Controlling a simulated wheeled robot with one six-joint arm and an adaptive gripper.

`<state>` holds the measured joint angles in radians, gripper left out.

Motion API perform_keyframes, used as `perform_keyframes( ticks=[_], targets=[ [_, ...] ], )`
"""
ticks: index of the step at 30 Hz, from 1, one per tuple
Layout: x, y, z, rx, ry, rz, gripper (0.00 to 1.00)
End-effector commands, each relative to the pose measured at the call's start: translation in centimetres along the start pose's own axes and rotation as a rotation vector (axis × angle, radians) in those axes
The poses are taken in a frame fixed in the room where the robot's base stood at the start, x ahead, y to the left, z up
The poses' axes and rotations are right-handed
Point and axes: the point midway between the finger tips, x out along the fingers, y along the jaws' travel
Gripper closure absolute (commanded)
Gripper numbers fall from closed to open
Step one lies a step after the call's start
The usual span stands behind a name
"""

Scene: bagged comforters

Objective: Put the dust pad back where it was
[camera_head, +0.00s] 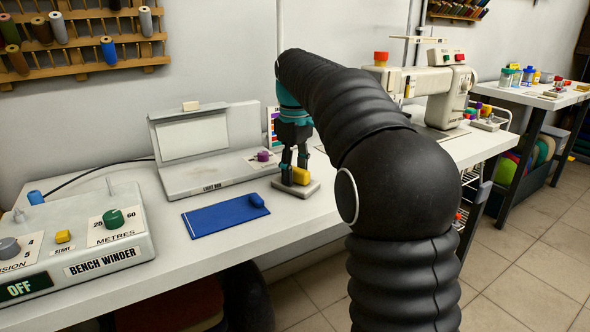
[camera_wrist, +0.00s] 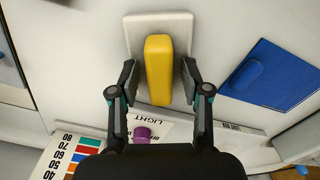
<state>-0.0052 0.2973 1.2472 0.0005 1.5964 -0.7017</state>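A yellow block (camera_head: 301,177) stands on a small pale grey plate (camera_head: 290,189) on the white bench. The pair looks like a pad with a yellow handle; I cannot tell for sure that it is the dust pad. My gripper (camera_head: 294,170) points down over it. In the wrist view, the yellow block (camera_wrist: 159,70) lies between the two fingers of my gripper (camera_wrist: 159,82), and the plate (camera_wrist: 158,22) shows behind. A narrow gap shows on each side of the block, so my gripper is open around it. A blue mat (camera_head: 222,218) with a blue grip lies flat to the left.
A light box (camera_head: 190,182) with a purple knob (camera_head: 263,156) stands behind. The bench winder (camera_head: 75,245) fills the left end. A sewing machine (camera_head: 440,85) stands to the right. Bare white bench (camera_head: 160,225) shows between the winder and the mat.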

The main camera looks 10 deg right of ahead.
Motion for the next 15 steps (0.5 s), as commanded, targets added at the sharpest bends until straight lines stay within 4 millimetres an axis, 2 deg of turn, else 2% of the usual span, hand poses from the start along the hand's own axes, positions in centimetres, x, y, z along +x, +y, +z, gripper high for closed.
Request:
perform_keyframes(
  ticks=[9, 15],
  targets=[
    [-0.3, 0.0, 0.0, 0.0, 0.0, 0.0, 0.51],
    [-2.8, 0.1, -0.1, 0.0, 0.002, 0.001, 0.51]
  ],
)
